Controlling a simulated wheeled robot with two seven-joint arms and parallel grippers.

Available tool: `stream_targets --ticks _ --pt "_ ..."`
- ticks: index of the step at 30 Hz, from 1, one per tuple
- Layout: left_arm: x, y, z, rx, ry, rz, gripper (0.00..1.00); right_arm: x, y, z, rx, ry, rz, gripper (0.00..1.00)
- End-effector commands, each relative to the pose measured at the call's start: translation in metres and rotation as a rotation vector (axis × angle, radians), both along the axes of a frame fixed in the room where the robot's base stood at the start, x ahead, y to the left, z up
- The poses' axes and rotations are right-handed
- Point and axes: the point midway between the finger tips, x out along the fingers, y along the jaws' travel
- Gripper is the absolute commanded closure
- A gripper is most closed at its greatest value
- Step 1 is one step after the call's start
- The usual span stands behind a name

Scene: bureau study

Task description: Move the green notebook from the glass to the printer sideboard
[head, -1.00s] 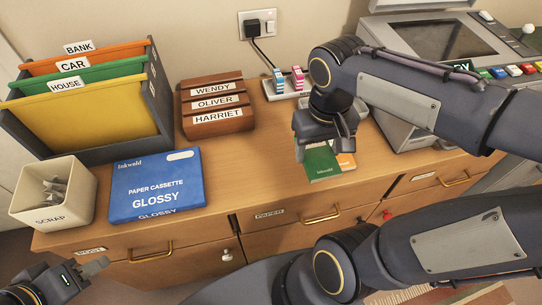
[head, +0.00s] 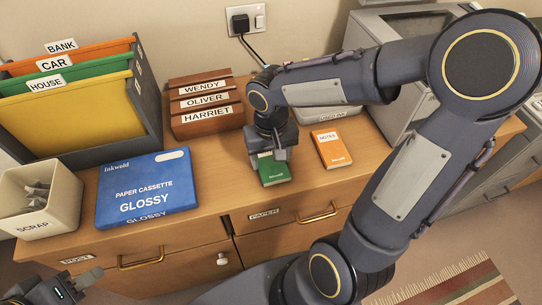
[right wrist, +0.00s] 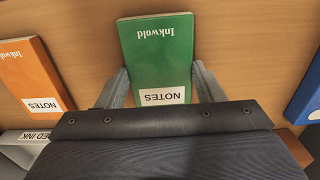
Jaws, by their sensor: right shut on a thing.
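No glass pane shows.
An orange notebook (head: 331,148) lies to the right. The letter rack (head: 206,106) and folder holder (head: 150,110) are behind. A grey machine (head: 392,35) stands at the right. Wood is bare around the notebook.

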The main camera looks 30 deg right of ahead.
Motion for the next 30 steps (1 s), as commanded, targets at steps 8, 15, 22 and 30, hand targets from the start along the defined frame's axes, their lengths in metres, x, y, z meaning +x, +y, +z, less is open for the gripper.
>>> stream_targets --ticks 8,15,22,30 --pt "0.000 0.000 -0.004 0.000 0.000 0.000 0.64 0.000 0.000 -0.004 0.000 -0.001 0.000 0.62" --pt "0.000 0.000 -0.002 0.000 0.000 0.000 0.64 0.000 0.000 -0.002 0.000 -0.001 0.000 0.17" --pt "0.000 0.000 0.000 0.000 0.000 0.000 0.64 0.000 0.000 0.000 0.000 -0.001 0.000 0.17" --pt "0.000 0.000 0.012 0.000 0.000 0.000 0.64 0.001 0.000 0.039 0.000 -0.007 -0.002 0.17"
